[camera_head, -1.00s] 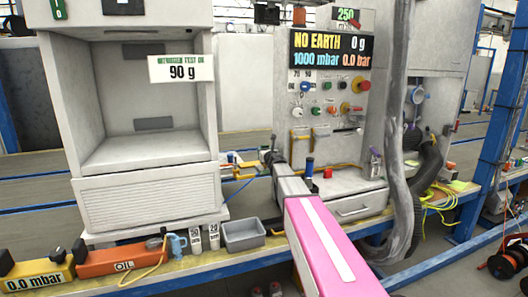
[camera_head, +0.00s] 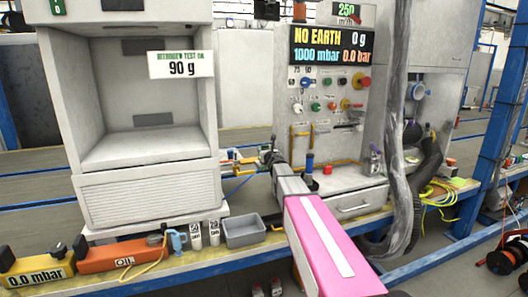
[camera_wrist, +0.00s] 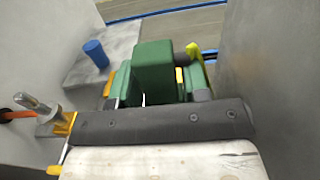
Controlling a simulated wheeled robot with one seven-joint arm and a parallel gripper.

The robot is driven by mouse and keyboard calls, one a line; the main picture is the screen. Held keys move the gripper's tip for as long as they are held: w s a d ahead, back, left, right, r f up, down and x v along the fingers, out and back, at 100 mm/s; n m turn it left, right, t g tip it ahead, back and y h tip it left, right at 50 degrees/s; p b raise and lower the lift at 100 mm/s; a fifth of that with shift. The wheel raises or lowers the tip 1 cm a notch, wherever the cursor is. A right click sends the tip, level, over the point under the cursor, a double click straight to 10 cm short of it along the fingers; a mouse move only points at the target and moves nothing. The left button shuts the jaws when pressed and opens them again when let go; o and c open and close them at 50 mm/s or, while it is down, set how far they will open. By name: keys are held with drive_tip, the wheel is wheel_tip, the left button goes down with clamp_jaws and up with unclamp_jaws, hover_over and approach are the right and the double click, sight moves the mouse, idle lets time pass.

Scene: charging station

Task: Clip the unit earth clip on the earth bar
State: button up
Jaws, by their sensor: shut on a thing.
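My gripper (camera_head: 268,157) is at the far end of my pink arm, over the bench between the white cabinet and the control panel. In the wrist view it is shut on a green block-shaped piece (camera_wrist: 152,72), which looks like the unit earth clip. A yellow piece (camera_wrist: 195,55) stands just right of the green block. A metal clip-like part (camera_wrist: 38,103) shows at the left edge. I cannot make out the earth bar for certain. The panel display (camera_head: 331,47) reads NO EARTH.
The white cabinet (camera_head: 150,195) stands close on the left, the control panel (camera_head: 325,125) on the right. A blue cylinder (camera_wrist: 95,52) stands beyond the gripper. A grey bin (camera_head: 244,231) sits at the bench's front edge. Thick hoses (camera_head: 395,130) hang right of the panel.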

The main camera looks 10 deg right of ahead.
drive_tip(key=o, duration=1)
drive_tip(key=shift+o, duration=0.2)
drive_tip(key=s+d, duration=0.2)
drive_tip(key=s, duration=0.8)
drive_tip(key=shift+s, duration=0.35)
